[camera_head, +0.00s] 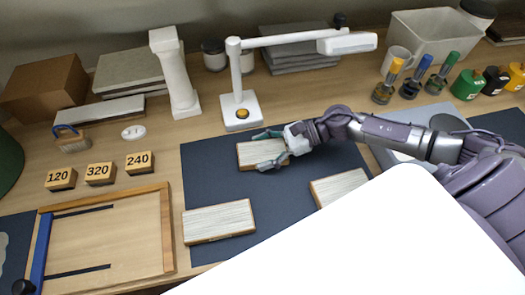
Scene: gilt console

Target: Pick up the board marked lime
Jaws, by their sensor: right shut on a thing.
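Several pale, wood-edged boards are on a dark mat (290,205). My right gripper (275,150) is shut on the far board (250,154), at its right end. I cannot tell whether this board touches the mat or is slightly raised. A second board (218,221) lies at the front left of the mat. A third board (338,187) lies to the right, its lower part hidden by a large white shape. No lime mark is readable on any board. My left gripper is not in view.
A white desk lamp (242,112) stands behind the mat. Blocks marked 120 (61,179), 320 (100,173) and 240 (139,162) sit left, above a wooden frame (169,230). Bottles and a clear bin (432,38) stand at the back right. The mat's middle is bare.

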